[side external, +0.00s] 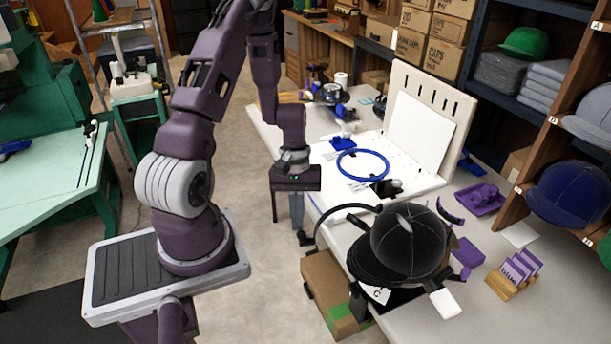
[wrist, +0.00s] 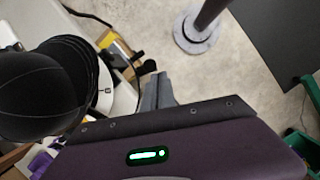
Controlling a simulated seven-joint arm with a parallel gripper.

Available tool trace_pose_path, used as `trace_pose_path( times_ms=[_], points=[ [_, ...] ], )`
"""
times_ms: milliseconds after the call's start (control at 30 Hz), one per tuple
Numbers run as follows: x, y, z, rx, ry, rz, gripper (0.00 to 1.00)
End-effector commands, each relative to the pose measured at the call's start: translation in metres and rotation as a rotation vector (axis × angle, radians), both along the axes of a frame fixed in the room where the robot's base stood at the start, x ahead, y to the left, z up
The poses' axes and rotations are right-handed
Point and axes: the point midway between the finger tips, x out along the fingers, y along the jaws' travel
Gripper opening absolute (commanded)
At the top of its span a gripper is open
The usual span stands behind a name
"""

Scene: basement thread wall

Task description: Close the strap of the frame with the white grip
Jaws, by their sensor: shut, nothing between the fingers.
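A black cap (side external: 408,240) sits on a dark frame at the front of the bench, with a white grip (side external: 445,302) sticking out on its right side. A dark curved strap (side external: 335,216) arcs out to the left of the cap, apart from its crown. A white tag marked C (side external: 376,293) hangs below the brim. In the wrist view the cap (wrist: 38,95) is at the left, with dark curved bands (wrist: 88,50) beside it. My gripper (side external: 297,228) points down beside the bench edge, left of the strap. Its fingers (wrist: 158,78) are together and empty.
A blue hoop (side external: 362,152) lies on the white board behind the cap. Purple parts (side external: 482,198) and a card holder (side external: 512,280) are at the right. A cardboard box (side external: 322,280) stands below the bench edge. Open floor lies left of my gripper.

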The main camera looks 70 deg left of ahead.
Motion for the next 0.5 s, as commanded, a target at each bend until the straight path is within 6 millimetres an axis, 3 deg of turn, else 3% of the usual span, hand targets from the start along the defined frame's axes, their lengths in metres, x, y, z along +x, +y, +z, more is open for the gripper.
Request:
trace_pose_path(
  times_ms=[233,500],
  points=[
    [-0.004,-0.049,-0.001,-0.001,0.001,-0.005,0.00],
    [0.006,-0.101,0.001,0.000,-0.001,-0.008,0.00]
  ],
)
